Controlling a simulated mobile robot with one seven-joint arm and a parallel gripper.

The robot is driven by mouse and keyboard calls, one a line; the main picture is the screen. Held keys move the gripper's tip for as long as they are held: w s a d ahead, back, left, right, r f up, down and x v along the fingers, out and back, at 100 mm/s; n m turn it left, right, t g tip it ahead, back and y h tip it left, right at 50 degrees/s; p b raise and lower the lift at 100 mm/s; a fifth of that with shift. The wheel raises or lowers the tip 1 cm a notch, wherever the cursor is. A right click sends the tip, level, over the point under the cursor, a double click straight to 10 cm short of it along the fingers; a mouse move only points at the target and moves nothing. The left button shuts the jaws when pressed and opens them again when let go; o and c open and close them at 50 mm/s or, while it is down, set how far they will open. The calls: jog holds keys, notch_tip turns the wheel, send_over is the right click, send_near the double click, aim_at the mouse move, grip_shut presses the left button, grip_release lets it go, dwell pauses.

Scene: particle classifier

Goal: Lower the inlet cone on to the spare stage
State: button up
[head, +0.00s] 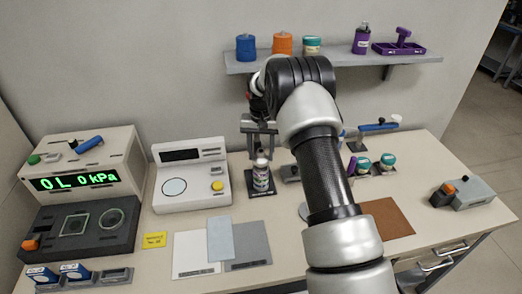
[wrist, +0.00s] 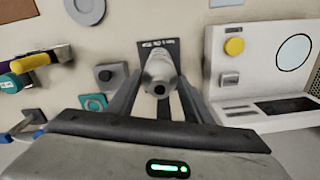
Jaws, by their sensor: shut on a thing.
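My gripper (head: 260,134) points down at the middle of the bench. It is shut on the inlet cone (head: 261,157), a small light-grey metal piece. In the wrist view the cone (wrist: 160,88) shows between the fingers, with a dark hole in its top. Directly below it in the head view is an upright banded stack (head: 261,180) on a dark base plate (head: 249,194). The labelled plate also shows in the wrist view (wrist: 157,43). I cannot make out the spare stage separately, nor whether the cone touches the stack.
A white instrument with a yellow button (head: 217,186) stands left of the stack. A grey block with a dark knob (wrist: 110,77) is close on the other side. The pressure display box (head: 90,170) is far left. A shelf (head: 340,62) hangs behind my arm.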

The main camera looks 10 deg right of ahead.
jog(key=shift+f, duration=0.55)
jog(key=shift+f+b, duration=0.5)
jog(key=shift+b, duration=0.25)
dwell(0.9)
jog(key=o, duration=1.3)
jog(key=s+r+t, duration=0.1)
jog(key=s+r, duration=0.2)
jog(key=r, duration=1)
jog(key=s+r, duration=0.3)
jog(key=r, duration=1)
jog(key=s+r+n+t, duration=0.1)
jog(key=s+r+t, duration=0.1)
jog(key=s+r, duration=0.7)
jog(key=s+f+t, duration=0.1)
jog(key=s+f, duration=0.1)
jog(key=s, duration=0.6)
jog(key=s+f+n, duration=0.1)
jog(key=s+f, duration=0.1)
jog(key=s, duration=0.6)
jog(key=s+f+n+t+p, duration=0.1)
jog(key=s, duration=0.7)
jog(key=shift+f+t, duration=0.3)
jog(key=shift+f, duration=0.1)
